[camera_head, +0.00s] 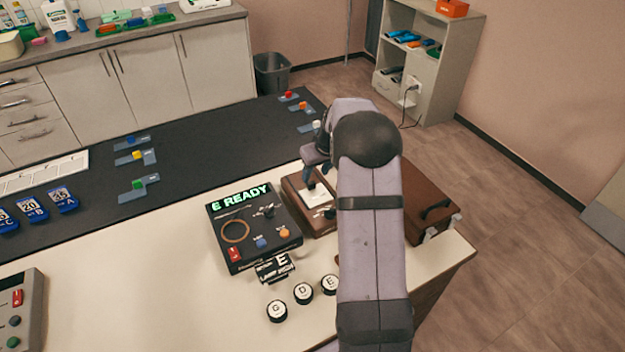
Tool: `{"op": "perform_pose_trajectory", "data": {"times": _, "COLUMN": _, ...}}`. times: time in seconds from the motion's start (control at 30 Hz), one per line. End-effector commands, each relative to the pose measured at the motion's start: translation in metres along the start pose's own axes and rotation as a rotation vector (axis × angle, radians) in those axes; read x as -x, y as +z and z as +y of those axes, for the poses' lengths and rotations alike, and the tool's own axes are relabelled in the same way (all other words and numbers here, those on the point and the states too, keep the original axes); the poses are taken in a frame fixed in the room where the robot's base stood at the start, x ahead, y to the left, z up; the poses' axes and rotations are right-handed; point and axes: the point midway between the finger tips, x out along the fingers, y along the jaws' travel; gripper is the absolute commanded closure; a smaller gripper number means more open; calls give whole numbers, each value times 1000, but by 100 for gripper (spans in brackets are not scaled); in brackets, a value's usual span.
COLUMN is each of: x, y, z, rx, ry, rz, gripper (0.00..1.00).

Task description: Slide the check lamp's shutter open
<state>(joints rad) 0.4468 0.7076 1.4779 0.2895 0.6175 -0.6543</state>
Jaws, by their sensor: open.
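A brown box (296,205) with a pale square panel (318,195) on top stands on the white bench, right of a black console. It looks like the check lamp, though no label on it is readable. A small dark part shows near its front edge; I cannot tell whether it is the shutter or how it is set. My gripper (311,178) is open, pointing down over the back of the pale panel. I cannot tell whether its fingertips touch the box. My arm hides the box's right side.
The black console (221,246) reads "E READY". Round pucks marked G, D and E (329,285) stand in front, near a small "E" sign (275,268). A brown case (424,204) stands right of my arm. Coloured blocks on holders line the dark mat (195,160).

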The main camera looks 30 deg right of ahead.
Motion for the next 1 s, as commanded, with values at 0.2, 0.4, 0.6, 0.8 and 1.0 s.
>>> {"op": "perform_pose_trajectory", "data": {"times": 0.2, "x": -25, "y": 0, "z": -1, "rx": 1, "ry": -2, "rz": -4, "gripper": 59}}
{"op": "perform_pose_trajectory", "data": {"times": 0.4, "x": -45, "y": 0, "z": -1, "rx": 1, "ry": -1, "rz": -2, "gripper": 59}}
{"op": "perform_pose_trajectory", "data": {"times": 0.6, "x": -57, "y": 0, "z": -1, "rx": 0, "ry": -1, "rz": -2, "gripper": 59}}
{"op": "perform_pose_trajectory", "data": {"times": 0.8, "x": -60, "y": 0, "z": -1, "rx": 0, "ry": -1, "rz": -1, "gripper": 59}}
{"op": "perform_pose_trajectory", "data": {"times": 1.0, "x": -60, "y": 0, "z": -1, "rx": 0, "ry": -1, "rz": -1, "gripper": 71}}
